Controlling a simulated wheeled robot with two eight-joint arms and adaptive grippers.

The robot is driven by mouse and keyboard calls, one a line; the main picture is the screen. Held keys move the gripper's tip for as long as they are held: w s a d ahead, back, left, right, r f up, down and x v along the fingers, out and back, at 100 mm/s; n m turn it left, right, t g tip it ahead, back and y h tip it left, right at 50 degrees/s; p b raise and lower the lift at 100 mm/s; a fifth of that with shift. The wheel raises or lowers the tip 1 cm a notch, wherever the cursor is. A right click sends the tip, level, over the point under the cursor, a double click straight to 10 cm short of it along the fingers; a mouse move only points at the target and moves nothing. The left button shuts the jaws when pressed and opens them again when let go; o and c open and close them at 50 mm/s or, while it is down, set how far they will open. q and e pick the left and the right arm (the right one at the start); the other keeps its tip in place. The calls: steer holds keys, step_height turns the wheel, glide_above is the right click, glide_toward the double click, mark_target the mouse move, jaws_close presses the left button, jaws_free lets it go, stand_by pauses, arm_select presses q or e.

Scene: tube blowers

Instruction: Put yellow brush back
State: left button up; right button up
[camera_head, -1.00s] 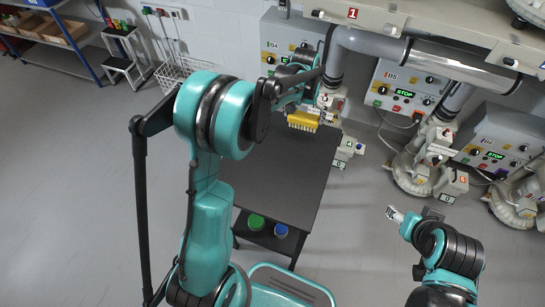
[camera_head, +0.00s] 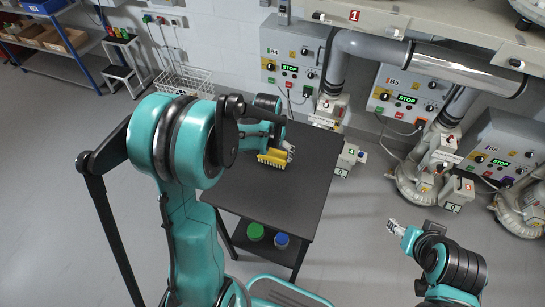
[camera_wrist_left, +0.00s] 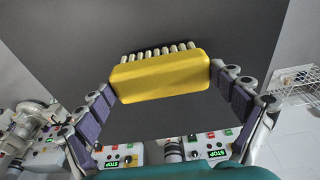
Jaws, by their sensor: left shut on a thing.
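The yellow brush (camera_head: 273,158) has a yellow block body and a row of pale bristle tufts. My left gripper (camera_head: 286,147) is shut on it, over the dark table (camera_head: 300,185). In the left wrist view the brush (camera_wrist_left: 160,76) sits between the two fingers of the left gripper (camera_wrist_left: 162,80), with its bristles toward the top of the picture. I cannot tell whether the brush touches the table top. My right gripper (camera_head: 396,227) is at the lower right, away from the table and the brush; its fingers are too small to read.
A green-lidded item (camera_head: 255,232) and a blue-lidded item (camera_head: 281,240) stand on the table's lower shelf. Grey blower machines with pipes and control boxes (camera_head: 402,92) line the wall behind and right. A wire basket (camera_head: 188,82) hangs at the back left. Much of the table top is clear.

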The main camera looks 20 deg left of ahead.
arm_select(q)
steer(key=shift+f, duration=0.8)
steer(key=shift+c, duration=0.5)
steer(key=shift+r, duration=0.1)
steer(key=o, duration=1.1)
steer(key=shift+c, duration=0.2)
